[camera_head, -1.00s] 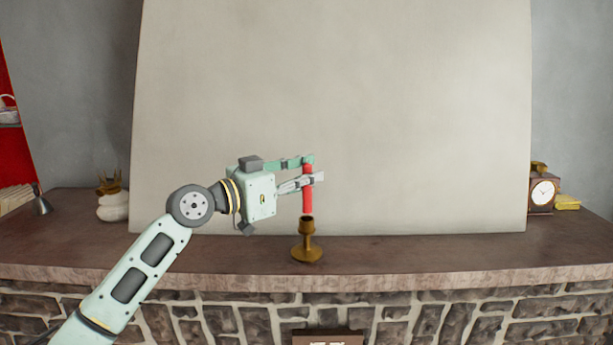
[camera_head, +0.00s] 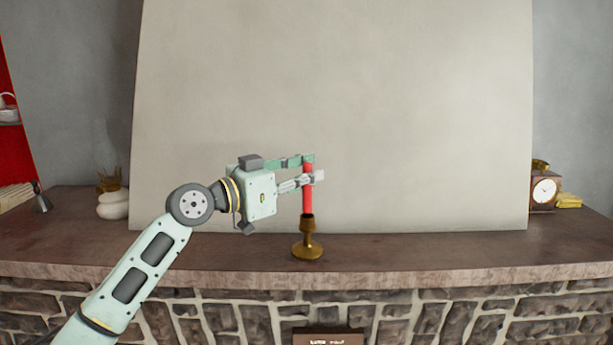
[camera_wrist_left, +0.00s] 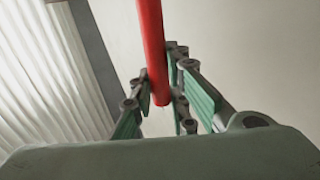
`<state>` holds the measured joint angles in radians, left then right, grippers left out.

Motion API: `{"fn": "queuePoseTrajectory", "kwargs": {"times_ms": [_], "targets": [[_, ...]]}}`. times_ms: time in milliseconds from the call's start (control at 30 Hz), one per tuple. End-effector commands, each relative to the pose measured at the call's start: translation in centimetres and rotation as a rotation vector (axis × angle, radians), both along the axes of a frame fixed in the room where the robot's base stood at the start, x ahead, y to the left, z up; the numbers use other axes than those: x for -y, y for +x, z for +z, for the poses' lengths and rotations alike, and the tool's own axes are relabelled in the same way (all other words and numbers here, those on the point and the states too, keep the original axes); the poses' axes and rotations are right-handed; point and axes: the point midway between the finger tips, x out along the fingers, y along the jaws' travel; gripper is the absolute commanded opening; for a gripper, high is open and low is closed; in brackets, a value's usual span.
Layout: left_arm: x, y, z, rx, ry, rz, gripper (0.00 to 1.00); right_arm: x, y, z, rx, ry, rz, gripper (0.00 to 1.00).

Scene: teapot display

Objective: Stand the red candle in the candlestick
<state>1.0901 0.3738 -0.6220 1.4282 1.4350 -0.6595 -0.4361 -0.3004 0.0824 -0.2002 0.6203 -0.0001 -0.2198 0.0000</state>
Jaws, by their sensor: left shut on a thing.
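The red candle (camera_head: 308,200) is upright in the head view, its lower end at the cup of the brass candlestick (camera_head: 308,242). I cannot tell whether the end sits inside the cup or just behind its rim. The candlestick stands on the mantel near its front edge. My left gripper (camera_head: 308,170) is shut on the candle's upper part, coming from the left. In the left wrist view the candle (camera_wrist_left: 154,50) runs between the fingers (camera_wrist_left: 162,90). My right gripper is out of view.
The stone-fronted mantel (camera_head: 430,250) is clear on both sides of the candlestick. A large pale panel (camera_head: 400,110) stands behind. A clock (camera_head: 543,190) and yellow object (camera_head: 568,201) are at right. A white pot (camera_head: 112,205) and small bell (camera_head: 41,203) are at left.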

Motion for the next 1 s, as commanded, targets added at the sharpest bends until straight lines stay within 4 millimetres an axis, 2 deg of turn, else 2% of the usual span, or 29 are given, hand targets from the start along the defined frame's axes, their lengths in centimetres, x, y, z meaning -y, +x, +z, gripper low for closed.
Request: {"fn": "queuePoseTrajectory", "kwargs": {"times_ms": [1000], "targets": [[-0.06, 0.01, -0.56, 0.001, -0.001, 0.001, 0.0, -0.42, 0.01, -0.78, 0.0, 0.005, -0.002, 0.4]]}}
